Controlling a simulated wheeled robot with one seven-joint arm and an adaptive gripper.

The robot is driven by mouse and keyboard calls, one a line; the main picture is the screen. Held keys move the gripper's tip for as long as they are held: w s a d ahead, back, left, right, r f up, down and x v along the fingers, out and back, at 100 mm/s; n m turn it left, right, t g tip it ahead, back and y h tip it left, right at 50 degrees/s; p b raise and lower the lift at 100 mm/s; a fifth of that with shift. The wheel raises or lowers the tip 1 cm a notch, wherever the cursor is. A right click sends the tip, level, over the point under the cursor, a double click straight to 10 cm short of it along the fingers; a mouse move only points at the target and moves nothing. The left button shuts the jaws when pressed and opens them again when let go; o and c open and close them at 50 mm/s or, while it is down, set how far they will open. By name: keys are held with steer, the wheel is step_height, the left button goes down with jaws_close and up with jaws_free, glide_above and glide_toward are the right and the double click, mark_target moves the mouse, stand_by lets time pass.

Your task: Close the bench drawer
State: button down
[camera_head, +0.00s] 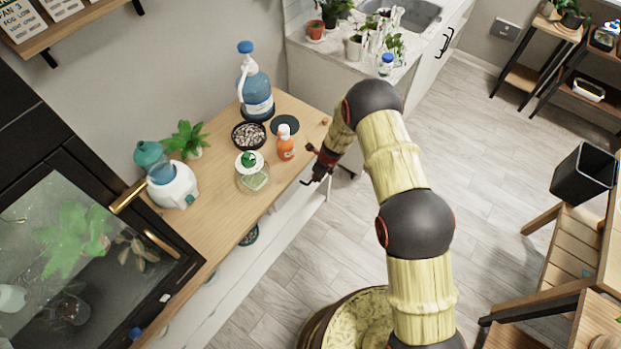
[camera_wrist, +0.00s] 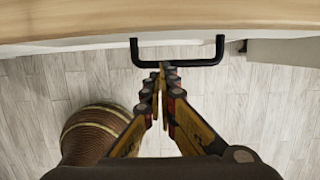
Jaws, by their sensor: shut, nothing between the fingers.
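The wooden bench (camera_head: 226,207) runs along the wall in the head view, with a white front (camera_head: 262,257) below its top. A black bar handle (camera_wrist: 205,63) juts out past the bench edge (camera_wrist: 75,38) in the wrist view. My gripper (camera_wrist: 166,66) is shut and empty, its fingertips at the middle of the handle bar; I cannot tell whether they touch it. In the head view my gripper (camera_head: 316,178) is at the bench's right front edge. The drawer's own front is mostly hidden under the bench top and behind my arm, so how far it is open is unclear.
On the bench stand an orange bottle (camera_head: 286,145), a blue pump jug (camera_head: 256,92), a bowl of pebbles (camera_head: 248,134) and a white humidifier (camera_head: 174,187). A dark glass cabinet (camera_head: 75,255) is at left. Wooden shelving (camera_head: 575,255) stands at right.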

steer(key=p+v, duration=0.1)
steer(key=v, duration=0.9)
steer(key=shift+s+d+p, duration=0.2)
steer(key=shift+d+p, duration=0.1)
steer(key=shift+p, duration=0.1)
